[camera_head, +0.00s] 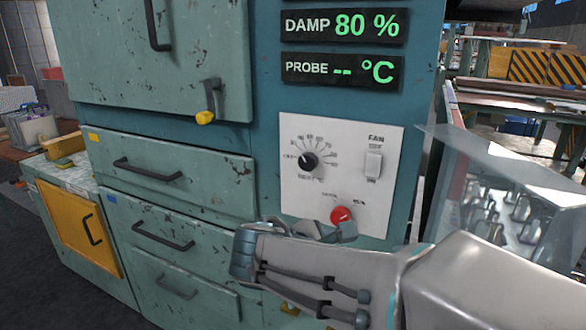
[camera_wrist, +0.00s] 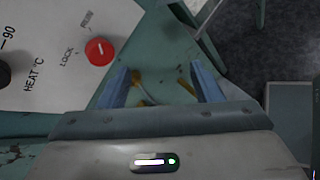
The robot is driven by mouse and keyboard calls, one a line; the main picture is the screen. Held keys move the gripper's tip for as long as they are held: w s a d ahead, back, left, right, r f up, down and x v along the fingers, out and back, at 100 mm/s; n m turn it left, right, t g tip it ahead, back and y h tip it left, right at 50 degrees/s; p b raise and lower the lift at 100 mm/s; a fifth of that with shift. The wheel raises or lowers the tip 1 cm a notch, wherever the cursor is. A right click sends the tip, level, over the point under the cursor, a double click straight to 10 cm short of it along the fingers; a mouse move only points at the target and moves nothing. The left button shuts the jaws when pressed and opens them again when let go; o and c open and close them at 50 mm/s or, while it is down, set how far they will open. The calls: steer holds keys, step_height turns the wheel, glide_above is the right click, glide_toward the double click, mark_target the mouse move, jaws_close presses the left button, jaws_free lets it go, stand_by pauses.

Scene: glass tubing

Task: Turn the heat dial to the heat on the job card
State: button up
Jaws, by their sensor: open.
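The heat dial (camera_head: 308,161) is a black round knob on a white control panel (camera_head: 291,199), with a ring of numbers around it. Its pointer setting is too small to read. In the wrist view the dial (camera_wrist: 4,74) is cut off at the left edge, beside the label "HEAT °C" and a 90 mark. My gripper (camera_wrist: 162,88) is open and empty, its two blue fingers apart. It is to the right of and below the dial, near a red knob, touching neither as far as I can see. In the head view my arm hides most of the gripper. No job card is recognisable.
A red lock/run knob (camera_head: 341,215) sits below the dial; it also shows in the wrist view (camera_wrist: 99,51). A fan switch (camera_head: 373,165) is right of the dial. A clear-sided case (camera_head: 510,190) stands at right.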

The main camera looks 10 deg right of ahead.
steer(key=w+a+r+n+t+h, duration=0.1)
steer(key=w+a+r+n+t, duration=0.3)
steer(key=a+r+n, duration=0.1)
steer(key=n+t, duration=0.4)
steer(key=n, duration=0.1)
glide_toward(306, 163)
steer(key=x, duration=0.9)
steer(key=shift+p, duration=0.4)
steer(key=c, duration=1)
